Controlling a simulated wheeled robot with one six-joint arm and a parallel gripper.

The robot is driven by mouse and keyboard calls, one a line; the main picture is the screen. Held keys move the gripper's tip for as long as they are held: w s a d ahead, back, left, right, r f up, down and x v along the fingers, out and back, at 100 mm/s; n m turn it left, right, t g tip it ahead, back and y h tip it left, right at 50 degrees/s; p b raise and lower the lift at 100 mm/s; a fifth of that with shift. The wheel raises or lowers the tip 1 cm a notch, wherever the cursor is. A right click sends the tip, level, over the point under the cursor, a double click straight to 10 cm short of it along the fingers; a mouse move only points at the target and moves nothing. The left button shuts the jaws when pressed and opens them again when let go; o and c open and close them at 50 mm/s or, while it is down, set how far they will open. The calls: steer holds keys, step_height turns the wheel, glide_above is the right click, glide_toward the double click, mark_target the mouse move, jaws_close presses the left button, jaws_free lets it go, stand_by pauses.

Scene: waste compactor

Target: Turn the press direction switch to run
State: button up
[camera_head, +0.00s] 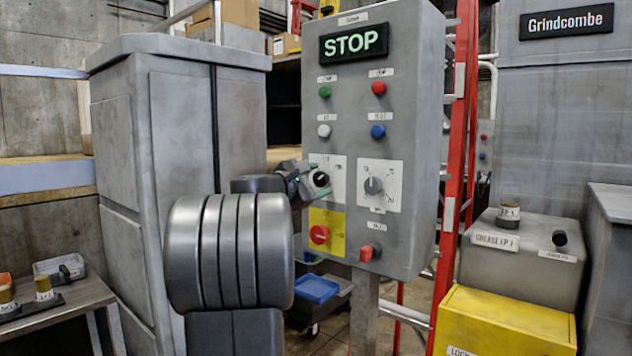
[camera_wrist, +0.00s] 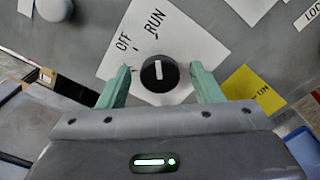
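The black switch knob (camera_wrist: 159,74) with a white pointer line sits on a white plate (camera_wrist: 122,58) marked OFF and RUN in the wrist view. Its pointer is nearly upright there, roughly toward the RUN mark. In the head view the knob (camera_head: 320,179) is at the left of the grey control panel (camera_head: 425,130). My gripper (camera_wrist: 158,72) is open, with one green finger on each side of the knob and a visible gap on both sides. In the head view my gripper (camera_head: 307,182) is at the panel's left edge; my arm partly hides it.
The panel display (camera_head: 354,44) reads STOP. A second selector (camera_head: 373,186) is right of the knob; a red knob on a yellow plate (camera_head: 332,243) is below. Coloured buttons are above. A grey cabinet (camera_head: 180,130) stands left, a red ladder (camera_head: 459,130) behind right.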

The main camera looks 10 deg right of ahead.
steer(key=v, duration=1.4)
steer(key=shift+b, duration=0.4)
steer(key=shift+w+d, duration=0.1)
steer(key=shift+d, duration=0.1)
steer(key=x, duration=1.3)
steer(key=shift+w+d+p, duration=0.25)
steer(key=shift+d+p, duration=0.05)
steer(key=shift+p, duration=0.1)
steer(key=shift+a, duration=0.1)
steer(key=shift+s+a, duration=0.1)
